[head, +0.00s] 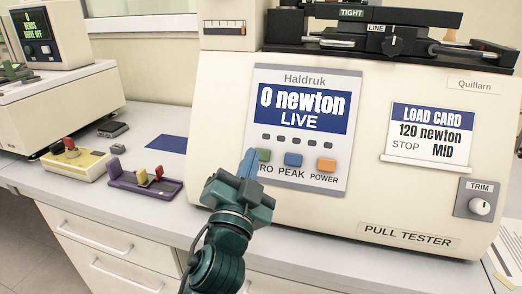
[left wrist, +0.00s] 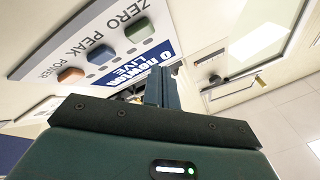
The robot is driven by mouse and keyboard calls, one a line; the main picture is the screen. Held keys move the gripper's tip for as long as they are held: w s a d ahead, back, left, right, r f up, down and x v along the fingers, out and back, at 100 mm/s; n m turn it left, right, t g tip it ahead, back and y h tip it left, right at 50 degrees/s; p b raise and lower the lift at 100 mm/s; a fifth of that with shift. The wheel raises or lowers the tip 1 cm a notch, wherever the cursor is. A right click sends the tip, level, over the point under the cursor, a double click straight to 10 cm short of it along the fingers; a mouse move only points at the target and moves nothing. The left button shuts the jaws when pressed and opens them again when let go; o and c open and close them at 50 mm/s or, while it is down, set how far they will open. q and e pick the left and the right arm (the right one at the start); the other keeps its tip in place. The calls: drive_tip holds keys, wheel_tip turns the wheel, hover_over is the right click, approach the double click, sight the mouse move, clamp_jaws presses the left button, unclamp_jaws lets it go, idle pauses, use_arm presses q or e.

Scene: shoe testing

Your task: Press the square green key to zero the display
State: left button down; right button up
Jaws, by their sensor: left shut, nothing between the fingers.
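The square green key (head: 264,155) is on the pull tester's grey panel (head: 340,110), above the partly covered ZERO label. My left gripper (head: 250,156) is shut and empty, its blue fingers pointing up at the panel just left of the green key and partly covering its left side. In the left wrist view the green key (left wrist: 140,27) shows whole, above the shut fingers (left wrist: 158,75); I cannot tell whether they touch the panel. The display (head: 301,108) reads "0 newton LIVE". My right gripper is not in view.
The blue PEAK key (head: 293,159) and orange POWER key (head: 327,165) sit right of the green one. A load card (head: 430,133) and TRIM knob (head: 480,206) are further right. Yellow (head: 76,163) and purple (head: 146,181) fixtures stand on the bench at left.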

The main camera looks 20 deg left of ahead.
use_arm(q)
drive_tip(key=shift+s+r, duration=0.5)
drive_tip(key=shift+s, duration=0.4)
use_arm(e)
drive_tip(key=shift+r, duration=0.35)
